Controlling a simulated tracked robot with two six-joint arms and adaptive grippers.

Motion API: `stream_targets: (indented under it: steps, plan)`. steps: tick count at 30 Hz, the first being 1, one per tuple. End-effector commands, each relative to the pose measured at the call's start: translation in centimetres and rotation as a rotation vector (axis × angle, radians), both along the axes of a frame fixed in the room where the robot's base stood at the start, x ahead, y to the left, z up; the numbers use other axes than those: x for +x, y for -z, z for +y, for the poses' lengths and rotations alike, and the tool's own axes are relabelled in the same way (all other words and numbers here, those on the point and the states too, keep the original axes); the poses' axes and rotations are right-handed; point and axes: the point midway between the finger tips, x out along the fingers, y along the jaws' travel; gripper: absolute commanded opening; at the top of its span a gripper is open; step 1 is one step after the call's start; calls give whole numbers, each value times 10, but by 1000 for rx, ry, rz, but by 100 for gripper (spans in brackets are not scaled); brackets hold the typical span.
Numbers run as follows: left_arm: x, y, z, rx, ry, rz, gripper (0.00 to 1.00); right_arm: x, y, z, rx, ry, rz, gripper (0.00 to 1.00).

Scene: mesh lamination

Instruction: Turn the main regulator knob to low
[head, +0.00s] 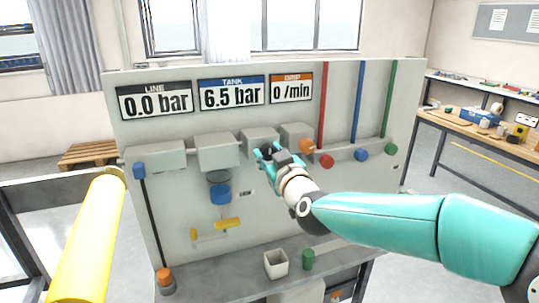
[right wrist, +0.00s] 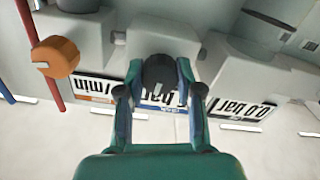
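A dark knob (right wrist: 159,74) with a pale mark sits on a grey box of the panel, between the fingers of my right gripper (right wrist: 160,80). The fingers are on both sides of the knob, very close to it; I cannot tell whether they press on it. In the head view my right gripper (head: 269,153) is at the third grey box (head: 260,138) and covers most of that knob. A blue knob (head: 220,194) is lower left on the panel, and an orange knob (head: 307,145) is just to the right. No readable label names the main regulator. My left gripper is not in view.
The panel carries LINE (head: 155,101), TANK (head: 231,93) and DRIP (head: 291,88) displays. A yellow lever (head: 228,224) sticks out below. A white cup (head: 276,264) and green cylinder (head: 308,259) stand on the ledge. A red knob (head: 326,161) is near my right wrist.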

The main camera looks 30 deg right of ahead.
Motion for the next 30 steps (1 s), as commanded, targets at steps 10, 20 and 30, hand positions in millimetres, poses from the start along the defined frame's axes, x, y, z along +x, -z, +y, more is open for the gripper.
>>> stream_targets:
  steps: [10,20,30]
  plan:
    - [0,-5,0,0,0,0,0,0,0,1,-79,-1,20,1]
    - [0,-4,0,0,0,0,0,0,0,1,-79,-1,19,59]
    - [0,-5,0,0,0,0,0,-1,0,1,-78,-1,19,61]
